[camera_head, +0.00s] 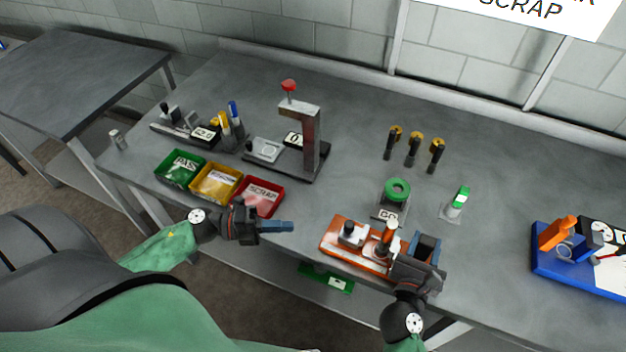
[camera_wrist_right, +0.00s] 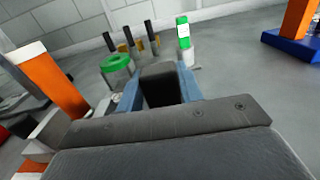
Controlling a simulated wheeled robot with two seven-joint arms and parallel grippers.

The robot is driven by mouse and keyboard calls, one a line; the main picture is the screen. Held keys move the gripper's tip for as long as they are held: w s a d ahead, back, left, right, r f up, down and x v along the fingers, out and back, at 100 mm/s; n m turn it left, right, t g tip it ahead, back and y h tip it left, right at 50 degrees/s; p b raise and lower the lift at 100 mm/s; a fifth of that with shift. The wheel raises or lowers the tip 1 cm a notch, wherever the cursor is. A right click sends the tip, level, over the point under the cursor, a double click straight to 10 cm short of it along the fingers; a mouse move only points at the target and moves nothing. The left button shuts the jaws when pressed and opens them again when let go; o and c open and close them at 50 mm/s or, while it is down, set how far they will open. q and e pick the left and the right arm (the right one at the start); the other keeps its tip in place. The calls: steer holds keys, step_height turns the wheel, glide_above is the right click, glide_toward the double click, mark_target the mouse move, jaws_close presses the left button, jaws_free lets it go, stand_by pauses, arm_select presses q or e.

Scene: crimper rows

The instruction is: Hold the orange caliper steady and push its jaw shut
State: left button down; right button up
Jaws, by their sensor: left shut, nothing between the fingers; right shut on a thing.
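The orange caliper (camera_head: 340,249) lies near the table's front edge. It has a dark knob on the left part and an upright orange post with a white top (camera_head: 390,228) on the right part. The post also shows at the left in the right wrist view (camera_wrist_right: 52,88). My right gripper (camera_head: 427,247) is at the caliper's right end, its blue fingers shut on a dark block (camera_wrist_right: 161,86). The gripper hides where this block joins the caliper. My left gripper (camera_head: 290,227) is shut and empty, left of the caliper and apart from it.
A green ring on a stand (camera_head: 397,188) and a green-topped white piece (camera_head: 459,200) stand behind the caliper. Green, yellow and red bins (camera_head: 262,210) are left, a tall press (camera_head: 310,145) behind them. A blue tray (camera_head: 560,275) is at right.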

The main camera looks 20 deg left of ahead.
arm_select(q)
glide_toward(344, 238)
steer(key=w+d+r, duration=0.2)
steer(key=w+d, duration=0.2)
steer(key=d, duration=0.1)
steer(key=shift+w+d+r, duration=0.15)
steer(key=shift+d+r, duration=0.1)
steer(key=shift+r, duration=0.15)
steer(key=shift+d, duration=1.9)
steer(key=v, duration=1.4)
stand_by(1.0)
arm_select(e)
steer(key=o, duration=1.2)
steer(key=shift+c, duration=0.2)
